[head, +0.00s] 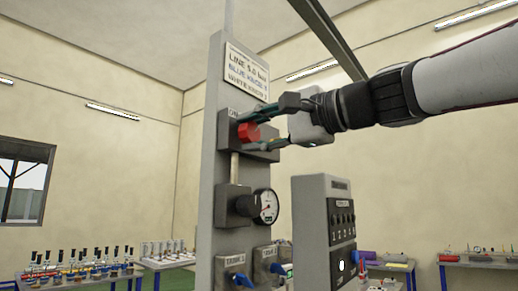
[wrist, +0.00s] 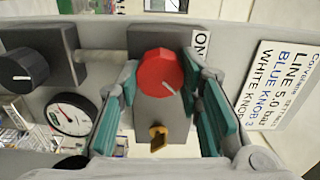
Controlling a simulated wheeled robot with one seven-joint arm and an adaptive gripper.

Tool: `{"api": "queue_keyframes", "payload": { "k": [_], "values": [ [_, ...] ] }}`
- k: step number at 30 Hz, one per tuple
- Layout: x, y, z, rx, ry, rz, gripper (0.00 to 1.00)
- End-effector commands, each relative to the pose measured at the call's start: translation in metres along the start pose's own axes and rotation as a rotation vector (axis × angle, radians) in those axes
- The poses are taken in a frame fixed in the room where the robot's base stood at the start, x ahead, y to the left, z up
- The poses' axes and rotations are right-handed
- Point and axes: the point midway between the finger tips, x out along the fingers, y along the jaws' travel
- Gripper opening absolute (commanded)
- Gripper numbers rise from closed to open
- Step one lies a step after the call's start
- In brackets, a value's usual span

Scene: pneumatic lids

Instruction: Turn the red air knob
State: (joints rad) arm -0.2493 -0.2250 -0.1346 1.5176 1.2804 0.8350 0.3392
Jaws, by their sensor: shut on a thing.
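The red air knob (head: 248,132) sits on a grey block on the upright grey panel (head: 205,200). It has a pale pointer line, and it also shows in the wrist view (wrist: 158,72). My gripper (head: 262,132) reaches in from the right, with one finger above the knob and one below. In the wrist view the green finger pads of my gripper (wrist: 163,90) stand on either side of the knob, shut on it. A brass-coloured padlock-like piece (wrist: 158,138) shows on the same block, just below the knob in the wrist view.
A pressure gauge (head: 267,206), a black knob (wrist: 22,72) and two blue knobs (head: 238,282) are on the panel below. A label plate (head: 246,72) is above. A grey control box (head: 325,230) stands to the right. Tables with bottles (head: 80,268) are behind.

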Motion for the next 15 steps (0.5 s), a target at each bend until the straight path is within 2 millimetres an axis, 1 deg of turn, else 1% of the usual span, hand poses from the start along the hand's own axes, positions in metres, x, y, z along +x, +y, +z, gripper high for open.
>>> {"api": "queue_keyframes", "payload": {
  "k": [6,15],
  "values": [
    [0.0001,0.0007,-0.0007,0.046,0.001,0.001,0.05],
    [0.0003,0.0012,-0.0008,0.056,0.001,0.001,0.05]
  ]
}}
